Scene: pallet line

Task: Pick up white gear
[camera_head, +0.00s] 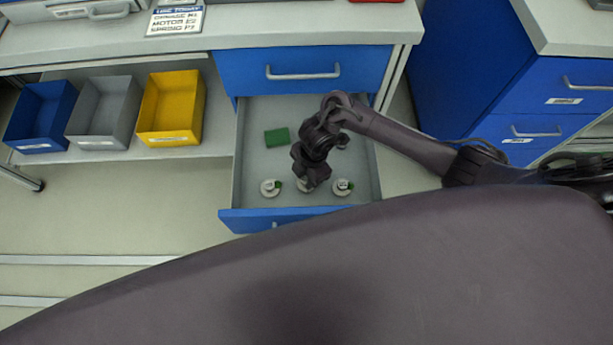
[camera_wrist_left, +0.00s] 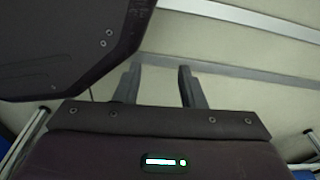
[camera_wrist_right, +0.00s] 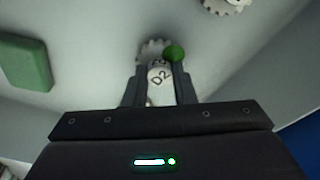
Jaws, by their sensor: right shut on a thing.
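My right gripper (camera_head: 307,181) reaches down into the open drawer. In the right wrist view its fingers (camera_wrist_right: 158,84) are shut on the hub of a white gear (camera_wrist_right: 155,73) marked D2, with a green ball beside the hub. In the head view that gear is mostly hidden under the gripper. Another white gear (camera_head: 270,188) lies to its left and one more (camera_head: 343,187) to its right, both on the drawer floor. My left gripper (camera_wrist_left: 158,85) is open and empty above the floor, outside the head view.
The drawer (camera_head: 253,216) is pulled out, with walls close around my right gripper. A green block (camera_head: 277,137) lies in it, farther back. Blue (camera_head: 40,117), grey (camera_head: 103,113) and yellow (camera_head: 171,107) bins stand on the shelf to the left.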

